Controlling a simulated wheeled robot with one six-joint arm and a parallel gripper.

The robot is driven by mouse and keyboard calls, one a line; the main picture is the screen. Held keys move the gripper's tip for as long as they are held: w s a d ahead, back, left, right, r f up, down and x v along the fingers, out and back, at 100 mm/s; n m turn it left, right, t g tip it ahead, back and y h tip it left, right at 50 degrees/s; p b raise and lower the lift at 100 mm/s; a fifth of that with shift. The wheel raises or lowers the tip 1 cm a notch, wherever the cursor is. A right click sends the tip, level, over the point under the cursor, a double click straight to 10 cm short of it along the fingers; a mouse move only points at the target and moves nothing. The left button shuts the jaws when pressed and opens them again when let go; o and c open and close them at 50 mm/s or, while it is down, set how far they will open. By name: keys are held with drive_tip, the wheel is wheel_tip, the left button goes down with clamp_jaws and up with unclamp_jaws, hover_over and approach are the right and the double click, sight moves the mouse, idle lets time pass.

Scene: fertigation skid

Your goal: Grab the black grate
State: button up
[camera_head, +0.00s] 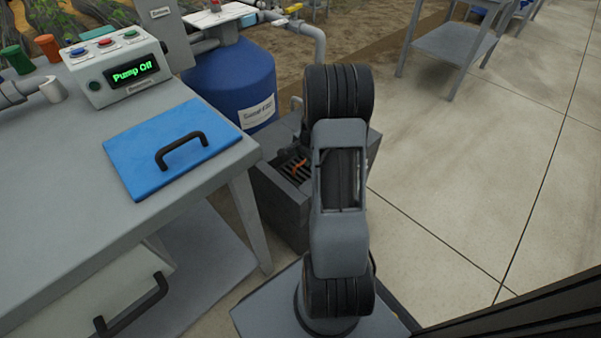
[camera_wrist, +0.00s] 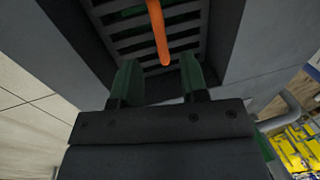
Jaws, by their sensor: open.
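The black grate (camera_wrist: 188,32) shows in the wrist view, set inside a grey box-shaped sump with dark walls. An orange handle or strip (camera_wrist: 158,30) stands out over the grate's slats. Nothing is clearly between the fingertips. I cannot tell whether they touch anything.
The grey sump box (camera_head: 281,206) stands beside the table (camera_head: 225,170). On the table are a blue lid with a black handle (camera_head: 172,148) and a control box reading "Pump Off" (camera_head: 117,71). A blue tank (camera_head: 232,80) stands behind.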

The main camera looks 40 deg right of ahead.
sight(303, 162)
drive_tip(key=f+b, duration=0.1)
drive_tip(key=f, duration=0.1)
drive_tip(key=w+f+b, duration=0.1)
drive_tip(key=f, duration=0.1)
drive_tip(key=shift+w+f+b, duration=0.15)
drive_tip(key=shift+f+b, duration=0.15)
drive_tip(key=shift+f, duration=0.05)
clamp_jaws()
drive_tip(key=shift+r, duration=0.1)
